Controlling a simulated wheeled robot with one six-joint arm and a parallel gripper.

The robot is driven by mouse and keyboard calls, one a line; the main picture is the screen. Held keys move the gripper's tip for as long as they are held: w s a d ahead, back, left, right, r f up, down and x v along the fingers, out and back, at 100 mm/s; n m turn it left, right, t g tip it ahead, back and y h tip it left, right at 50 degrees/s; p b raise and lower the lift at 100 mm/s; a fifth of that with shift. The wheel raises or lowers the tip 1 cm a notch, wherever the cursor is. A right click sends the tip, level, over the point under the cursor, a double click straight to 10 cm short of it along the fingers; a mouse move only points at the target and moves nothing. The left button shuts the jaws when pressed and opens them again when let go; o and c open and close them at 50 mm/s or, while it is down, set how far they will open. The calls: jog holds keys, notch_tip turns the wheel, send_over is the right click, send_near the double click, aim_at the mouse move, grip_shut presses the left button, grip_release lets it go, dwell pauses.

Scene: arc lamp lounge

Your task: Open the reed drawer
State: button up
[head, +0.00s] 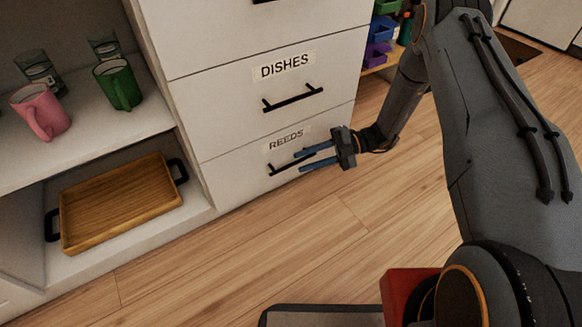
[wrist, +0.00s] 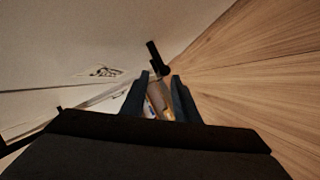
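The reed drawer (head: 240,165) is the lowest white drawer, labelled REEDS, with a black bar handle (head: 279,169). Its front looks about flush with the cabinet in the head view. My gripper (head: 298,162) is at the right part of this handle, its two blue fingers apart, one above and one below the bar. In the wrist view the fingers (wrist: 159,76) stand apart with the dark handle (wrist: 153,54) at their tips. I cannot tell whether they touch it. A small orange and white patch shows between the fingers; what it is is unclear.
The DISHES drawer (head: 235,90) with its own handle is directly above. At left, open shelves hold a pink mug (head: 40,110), a green mug (head: 118,84), glasses and a wooden tray (head: 120,205). Coloured bins (head: 378,52) stand right of the cabinet.

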aim_at(295, 164)
jog(key=b+x, duration=0.1)
jog(key=x, duration=0.4)
grip_shut()
